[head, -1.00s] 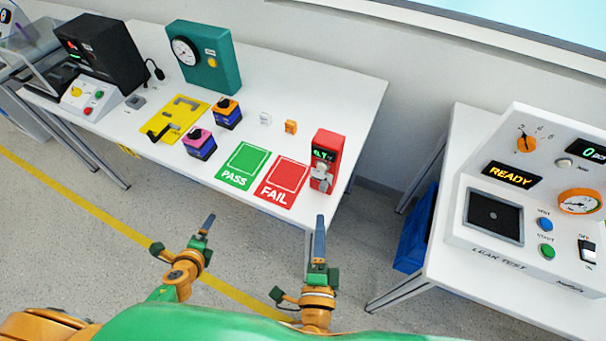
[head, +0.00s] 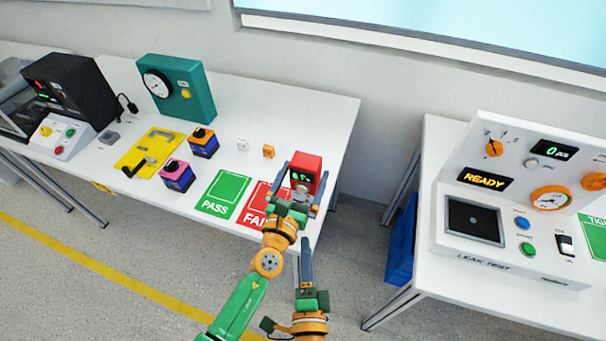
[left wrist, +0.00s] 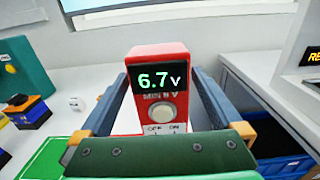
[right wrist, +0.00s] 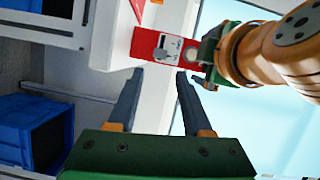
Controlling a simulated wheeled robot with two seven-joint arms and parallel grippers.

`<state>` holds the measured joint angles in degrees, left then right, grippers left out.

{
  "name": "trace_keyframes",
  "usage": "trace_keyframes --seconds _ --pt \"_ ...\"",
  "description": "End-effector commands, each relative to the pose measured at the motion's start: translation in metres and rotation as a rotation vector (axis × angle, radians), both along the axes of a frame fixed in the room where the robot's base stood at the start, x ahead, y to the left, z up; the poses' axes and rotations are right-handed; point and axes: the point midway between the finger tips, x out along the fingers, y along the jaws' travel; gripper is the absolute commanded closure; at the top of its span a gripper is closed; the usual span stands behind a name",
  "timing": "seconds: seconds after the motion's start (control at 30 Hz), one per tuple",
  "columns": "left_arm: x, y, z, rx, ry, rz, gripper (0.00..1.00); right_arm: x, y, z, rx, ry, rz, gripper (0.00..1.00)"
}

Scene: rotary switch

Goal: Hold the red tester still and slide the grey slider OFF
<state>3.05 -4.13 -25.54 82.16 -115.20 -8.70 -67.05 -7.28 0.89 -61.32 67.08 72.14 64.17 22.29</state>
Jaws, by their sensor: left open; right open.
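The red tester (head: 308,166) stands at the table's front right corner, beside the FAIL mat. My left gripper (left wrist: 161,78) is open, with one finger on each side of the tester; I cannot tell whether they touch it. In the left wrist view the display (left wrist: 161,79) reads 6.7 V, above a round grey knob (left wrist: 161,111) and OFF and ON labels. The grey slider (right wrist: 168,47) shows small in the right wrist view; its setting is unclear. My right gripper (right wrist: 160,74) is open and empty, below and in front of the tester.
The green PASS mat (head: 223,195) and red FAIL mat (head: 258,207) lie left of the tester. My left arm passes close to my right gripper.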

Motion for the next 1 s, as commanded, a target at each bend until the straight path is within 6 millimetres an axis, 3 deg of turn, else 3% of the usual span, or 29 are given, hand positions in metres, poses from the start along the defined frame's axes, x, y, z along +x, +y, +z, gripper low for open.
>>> trace_keyframes --seconds 0.13,0.37,0.47,0.7,0.77,0.8,1.0 --pt "0.014 -0.005 0.000 0.000 0.001 -0.001 0.00 0.000 0.000 0.000 0.000 0.000 0.000 0.50" --pt "0.015 -0.004 0.000 -0.001 0.001 0.000 0.00 0.000 0.000 0.000 0.000 0.000 0.000 0.50" --pt "0.015 -0.004 0.000 -0.001 0.001 0.001 0.22 0.000 0.000 0.000 0.000 0.000 0.000 0.50" --pt "0.015 -0.004 -0.001 -0.001 0.001 0.001 0.86 0.000 0.000 0.000 0.000 0.000 0.000 0.50" --pt "0.015 -0.004 -0.001 0.000 0.002 0.001 1.00 0.000 0.000 0.000 0.000 0.000 0.000 0.50" --pt "0.015 -0.004 -0.001 0.000 0.002 0.001 1.00 0.000 -0.001 0.000 0.000 -0.001 0.002 0.39" --pt "0.015 -0.004 -0.001 0.000 0.002 0.001 1.00 0.000 -0.034 -0.002 0.067 -0.061 0.197 0.38"
